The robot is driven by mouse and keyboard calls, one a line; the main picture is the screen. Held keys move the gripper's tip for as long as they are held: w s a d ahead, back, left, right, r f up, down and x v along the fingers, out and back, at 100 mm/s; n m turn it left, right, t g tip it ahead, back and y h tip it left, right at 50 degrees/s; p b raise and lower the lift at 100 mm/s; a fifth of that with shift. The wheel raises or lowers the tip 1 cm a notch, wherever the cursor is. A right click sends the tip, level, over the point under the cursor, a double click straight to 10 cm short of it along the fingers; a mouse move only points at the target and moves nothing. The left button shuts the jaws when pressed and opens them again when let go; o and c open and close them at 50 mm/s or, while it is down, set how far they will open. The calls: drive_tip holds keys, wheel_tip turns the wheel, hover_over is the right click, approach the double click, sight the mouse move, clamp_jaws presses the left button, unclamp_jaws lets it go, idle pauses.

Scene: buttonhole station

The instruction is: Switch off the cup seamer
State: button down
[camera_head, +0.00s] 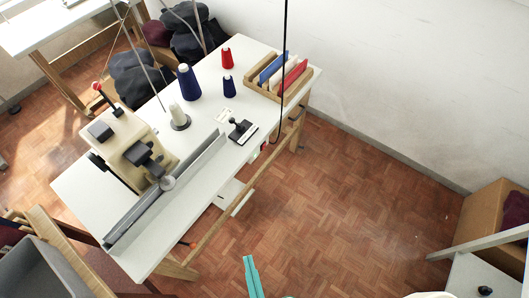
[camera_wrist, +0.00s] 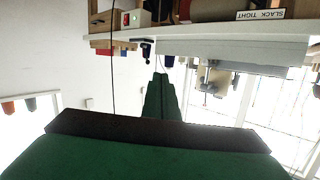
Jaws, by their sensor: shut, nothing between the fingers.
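The cup seamer, as I take it, is the cream machine (camera_head: 118,135) with dark fittings and a round disc on the white table (camera_head: 215,185) in the head view. A red knob (camera_head: 96,86) stands on a rod at its back left.
Blue, red and white thread cones (camera_head: 187,82) and a wooden rack of coloured cards (camera_head: 283,76) stand at the table's back. A long grey rail (camera_head: 165,195) runs along the front. A thin dark cord (camera_head: 285,60) hangs near the right end. Floor (camera_head: 350,200) to the right is clear.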

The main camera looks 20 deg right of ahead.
sight(264, 146)
drive_tip(key=w+d+f+m+h, duration=0.3)
drive_tip(key=w+f+m, duration=0.3)
drive_tip(key=w+m, duration=0.2)
drive_tip(key=w+d+f+m+h, duration=0.4)
drive_tip(key=w+f+m, duration=0.3)
drive_tip(key=w, duration=0.6)
drive_tip(key=w+d+f+m+g+h, duration=0.1)
drive_tip(key=w+d+f+m+h, duration=0.3)
drive_tip(key=w+m, duration=0.7)
wheel_tip(264, 146, down, 3)
drive_tip(key=shift+w+d, duration=0.2)
drive_tip(key=shift+d, duration=0.85)
drive_tip(key=w+d, duration=0.3)
drive_tip(key=w, duration=0.8)
drive_tip(key=shift+d+r, duration=0.35)
drive_tip(key=shift+r, duration=0.1)
